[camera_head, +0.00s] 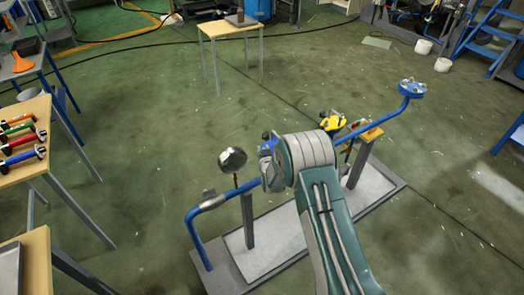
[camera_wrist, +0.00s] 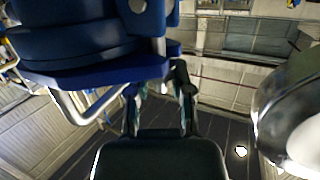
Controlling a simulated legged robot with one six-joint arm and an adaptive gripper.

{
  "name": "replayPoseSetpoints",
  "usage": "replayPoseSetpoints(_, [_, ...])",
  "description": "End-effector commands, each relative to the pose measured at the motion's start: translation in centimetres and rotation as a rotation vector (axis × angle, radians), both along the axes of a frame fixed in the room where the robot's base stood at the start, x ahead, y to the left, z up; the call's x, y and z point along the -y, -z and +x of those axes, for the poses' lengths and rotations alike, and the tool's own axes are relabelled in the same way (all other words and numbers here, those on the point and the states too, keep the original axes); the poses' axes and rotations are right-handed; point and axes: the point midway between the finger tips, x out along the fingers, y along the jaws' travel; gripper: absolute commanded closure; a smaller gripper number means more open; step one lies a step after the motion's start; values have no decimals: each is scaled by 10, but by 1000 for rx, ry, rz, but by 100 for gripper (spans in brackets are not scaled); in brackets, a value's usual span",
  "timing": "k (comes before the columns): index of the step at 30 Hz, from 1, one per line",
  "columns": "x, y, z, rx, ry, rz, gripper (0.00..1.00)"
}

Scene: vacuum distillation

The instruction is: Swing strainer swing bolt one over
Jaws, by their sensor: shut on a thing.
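In the wrist view, the blue strainer body (camera_wrist: 85,40) with its flange fills the upper left. A slim pale swing bolt (camera_wrist: 159,46) stands at the flange's right edge. My gripper (camera_wrist: 158,85) reaches up from below, its two dark fingers on either side of the bolt's lower end at the flange edge. It is shut on the bolt, though the exact contact is hard to see. In the head view, my green and grey arm covers the middle of the blue pipe rig (camera_head: 228,193), hiding my fingertips and most of the strainer.
A round metallic disc (camera_head: 232,160) stands beside the pipe; a large rounded metal surface (camera_wrist: 292,110) fills the wrist view's right side. A yellow part (camera_head: 332,120) sits behind my arm. A tool table (camera_head: 35,170) stands at left.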

Motion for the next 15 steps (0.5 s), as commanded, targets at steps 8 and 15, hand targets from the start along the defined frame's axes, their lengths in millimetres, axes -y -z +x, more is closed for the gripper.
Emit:
replayPoseSetpoints(8, [1, 0, 1, -4, 1, 7, 100])
replayPoseSetpoints(15, [1, 0, 1, -4, 1, 7, 53])
